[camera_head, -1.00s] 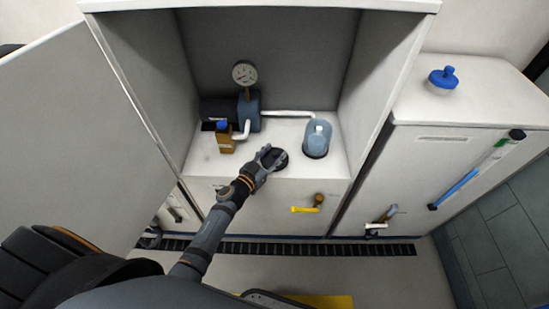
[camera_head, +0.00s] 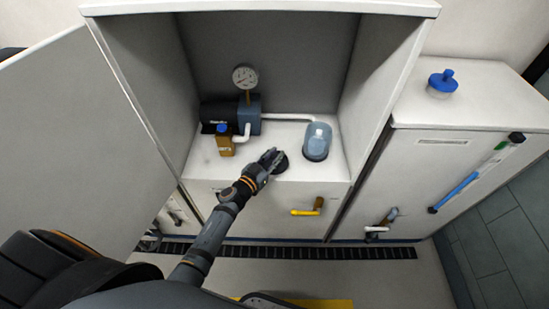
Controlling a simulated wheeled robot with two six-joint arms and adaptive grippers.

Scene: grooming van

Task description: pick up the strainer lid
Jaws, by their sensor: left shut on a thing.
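A dark, round, flat piece (camera_head: 282,163), which I take for the strainer lid, lies at the front of the white shelf inside the open cabinet. My left gripper (camera_head: 270,159) reaches in from the lower left over its left part. Its fingers are closed together on the piece and hide that part, so the exact grip point cannot be seen. The piece appears still down at shelf level. My right gripper is not in view.
A clear bluish dome (camera_head: 317,142) stands just right of the lid. A yellow-handled valve (camera_head: 306,211) is below. A blue-knobbed item (camera_head: 443,82) sits on the right cabinet.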

